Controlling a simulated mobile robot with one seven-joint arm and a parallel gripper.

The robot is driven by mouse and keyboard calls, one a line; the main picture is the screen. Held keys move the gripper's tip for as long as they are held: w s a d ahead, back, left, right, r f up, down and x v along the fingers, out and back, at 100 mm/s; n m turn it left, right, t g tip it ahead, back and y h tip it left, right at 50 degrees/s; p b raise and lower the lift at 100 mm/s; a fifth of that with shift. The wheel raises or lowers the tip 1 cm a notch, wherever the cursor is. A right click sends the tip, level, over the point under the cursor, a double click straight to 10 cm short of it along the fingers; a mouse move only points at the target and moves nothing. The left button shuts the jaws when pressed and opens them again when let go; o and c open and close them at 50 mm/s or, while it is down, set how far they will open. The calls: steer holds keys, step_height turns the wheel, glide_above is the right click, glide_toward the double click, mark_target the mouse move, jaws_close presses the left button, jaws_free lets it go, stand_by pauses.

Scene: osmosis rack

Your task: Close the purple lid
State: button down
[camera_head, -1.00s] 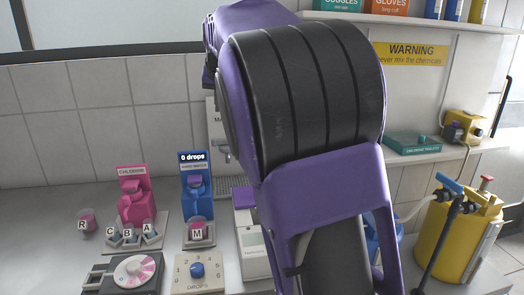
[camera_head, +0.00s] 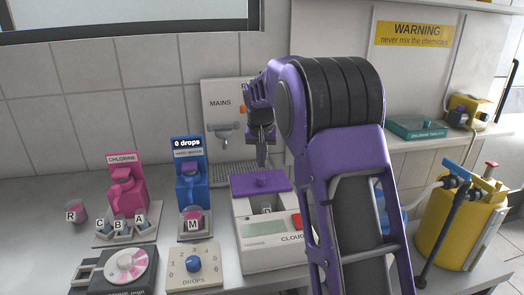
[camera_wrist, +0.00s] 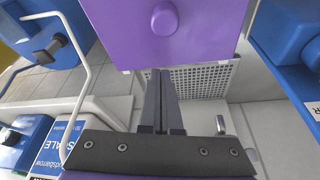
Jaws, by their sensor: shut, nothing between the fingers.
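The purple lid (camera_head: 261,183) is on the white meter box (camera_head: 252,230) and stands raised at its back. My gripper (camera_head: 262,163) points down just above and behind the lid's top edge. In the wrist view the purple lid (camera_wrist: 130,38) fills the top, and my shut, empty fingers (camera_wrist: 161,74) end close to its lower edge. I cannot tell whether they touch it.
A blue hard water dispenser (camera_head: 190,175) with cup M stands left of the box, and a pink chlorine dispenser (camera_head: 127,188) farther left. A drops dial (camera_head: 193,263) is in front. A drain grate (camera_head: 232,174) lies behind. A yellow tank (camera_head: 447,235) is at right.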

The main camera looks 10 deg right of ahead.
mark_target(260, 178)
steer(key=shift+s+a+f, duration=0.1)
steer(key=shift+s+f, duration=0.15)
steer(key=shift+f, duration=0.25)
steer(key=shift+s+a+r+b, duration=0.1)
steer(key=shift+s+a+b, duration=0.1)
steer(key=shift+s, duration=0.6)
steer(key=shift+s+a+r+b, duration=0.1)
steer(key=shift+s+a+b, duration=0.05)
steer(key=shift+s, duration=0.6)
